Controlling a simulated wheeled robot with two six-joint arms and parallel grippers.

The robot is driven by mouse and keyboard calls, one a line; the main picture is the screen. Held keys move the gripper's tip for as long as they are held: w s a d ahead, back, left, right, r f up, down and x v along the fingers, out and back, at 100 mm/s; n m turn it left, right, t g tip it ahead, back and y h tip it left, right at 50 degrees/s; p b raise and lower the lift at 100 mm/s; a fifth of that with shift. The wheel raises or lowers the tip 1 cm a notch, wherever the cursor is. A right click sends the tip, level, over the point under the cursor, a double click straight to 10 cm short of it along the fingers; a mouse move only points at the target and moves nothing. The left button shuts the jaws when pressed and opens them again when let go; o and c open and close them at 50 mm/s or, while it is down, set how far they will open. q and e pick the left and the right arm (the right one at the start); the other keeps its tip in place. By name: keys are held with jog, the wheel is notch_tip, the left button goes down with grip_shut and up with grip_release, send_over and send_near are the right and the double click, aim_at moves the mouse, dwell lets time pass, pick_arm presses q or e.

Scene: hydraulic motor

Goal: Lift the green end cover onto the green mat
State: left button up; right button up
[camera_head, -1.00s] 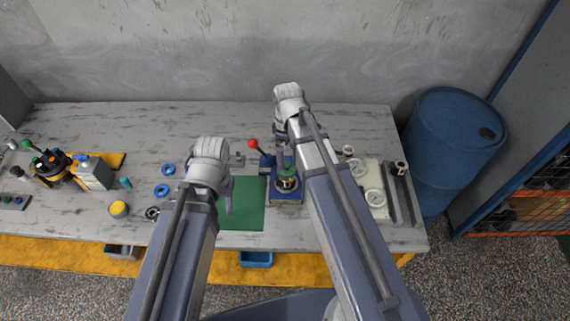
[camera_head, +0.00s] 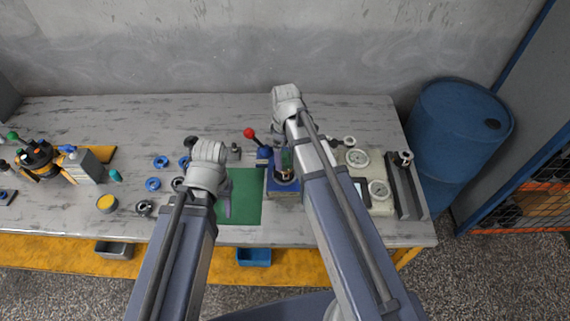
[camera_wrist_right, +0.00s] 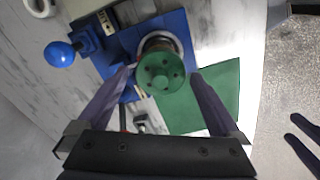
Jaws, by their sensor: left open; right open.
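The green end cover (camera_wrist_right: 160,72) is a round green disc with small holes, on top of the motor on the blue base (camera_wrist_right: 118,45). My right gripper (camera_wrist_right: 163,72) is open, with one finger on each side of the cover; it looks clear of both fingers. In the head view my right gripper (camera_head: 284,168) is over the motor, and its arm and fingers hide much of the cover. The green mat (camera_head: 247,195) lies flat just left of the blue base. My left gripper (camera_head: 227,198) is open and empty above the mat's left part.
A red-knobbed lever (camera_head: 250,133) stands behind the blue base. Pale gauges (camera_head: 378,190) are to its right. Blue rings (camera_head: 153,184) and a yellow-topped can (camera_head: 107,203) lie to the left. A blue bin (camera_head: 254,256) is at the front edge.

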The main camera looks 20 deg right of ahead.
jog(key=shift+f, duration=0.35)
jog(key=shift+c, duration=0.2)
jog(key=c, duration=1.5)
